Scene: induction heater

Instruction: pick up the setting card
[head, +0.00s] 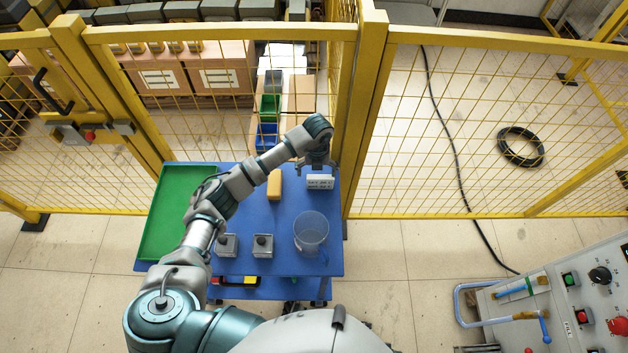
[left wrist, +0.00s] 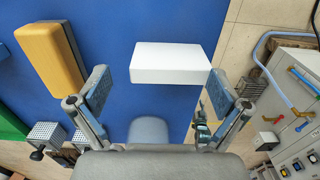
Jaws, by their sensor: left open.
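The setting card (head: 320,182) is a small white block with dark print on its front, on the blue table near its far right corner. In the left wrist view it shows as a plain white block (left wrist: 172,63) just beyond the fingertips, roughly centred between them. My left gripper (head: 316,166) is above and just behind the card in the head view. Its two fingers stand wide apart in the left wrist view (left wrist: 160,86), with nothing held. I cannot tell the exact gap between fingers and card. My right gripper does not show.
A yellow-orange block (head: 274,184) lies left of the card. A clear beaker (head: 311,232) and two small grey fixtures (head: 228,245) (head: 262,246) stand nearer. A green tray (head: 165,222) fills the table's left side. A yellow mesh fence (head: 440,150) runs behind the table.

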